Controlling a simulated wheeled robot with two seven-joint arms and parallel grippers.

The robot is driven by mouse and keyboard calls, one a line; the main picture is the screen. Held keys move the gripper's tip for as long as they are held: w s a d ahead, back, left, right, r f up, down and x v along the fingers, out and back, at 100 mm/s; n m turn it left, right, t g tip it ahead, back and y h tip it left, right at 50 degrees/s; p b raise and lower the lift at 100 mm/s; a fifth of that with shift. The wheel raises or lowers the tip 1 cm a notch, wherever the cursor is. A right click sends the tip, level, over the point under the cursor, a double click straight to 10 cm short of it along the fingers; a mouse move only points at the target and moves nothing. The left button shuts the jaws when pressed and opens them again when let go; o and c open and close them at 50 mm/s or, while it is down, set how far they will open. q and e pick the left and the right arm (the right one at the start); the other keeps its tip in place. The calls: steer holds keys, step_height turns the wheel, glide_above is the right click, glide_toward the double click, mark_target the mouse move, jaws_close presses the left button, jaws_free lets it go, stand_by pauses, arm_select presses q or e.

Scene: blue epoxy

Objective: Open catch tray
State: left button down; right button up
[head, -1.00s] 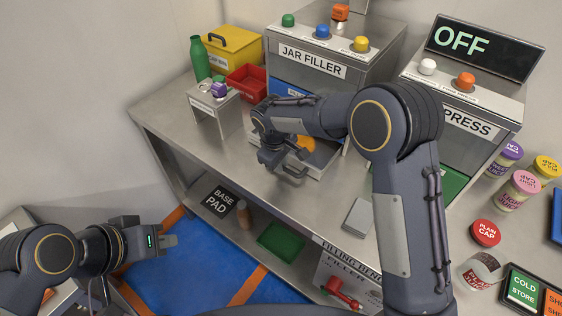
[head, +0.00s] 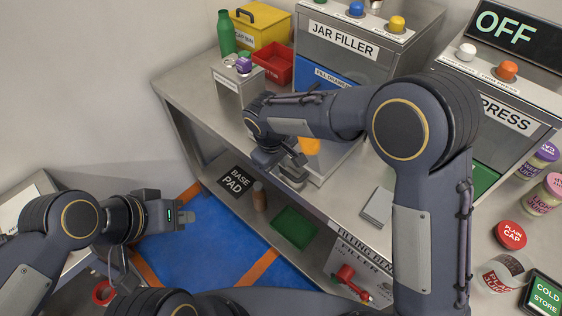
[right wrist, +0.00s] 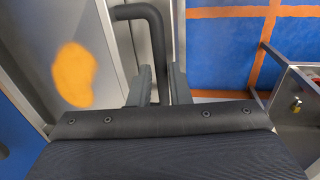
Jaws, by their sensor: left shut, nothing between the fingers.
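The catch tray (head: 330,160) is a grey metal tray at the foot of the jar filler, with an orange patch in it. It also shows at the left of the right wrist view (right wrist: 100,30). Its dark bent handle (right wrist: 153,35) runs down between the fingers of my right gripper (right wrist: 160,85). The fingers sit close on both sides of the bar and look shut on it. In the head view my right gripper (head: 290,172) is at the tray's front, and the arm hides part of the tray. My left gripper (head: 187,216) is shut and empty over the blue floor.
The jar filler (head: 342,40) stands behind the tray, with the press (head: 505,115) to its right. A small stand (head: 238,88), red bin (head: 272,64) and green bottle (head: 226,35) are at left. A grey slab (head: 377,207) lies on the bench. Open floor (head: 215,245) lies in front.

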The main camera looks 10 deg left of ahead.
steer(key=o, duration=0.3)
steer(key=shift+r, duration=0.1)
step_height(320, 180, up, 8)
steer(key=s, duration=0.1)
steer(key=shift+a+f, duration=0.25)
steer(key=shift+a, duration=0.2)
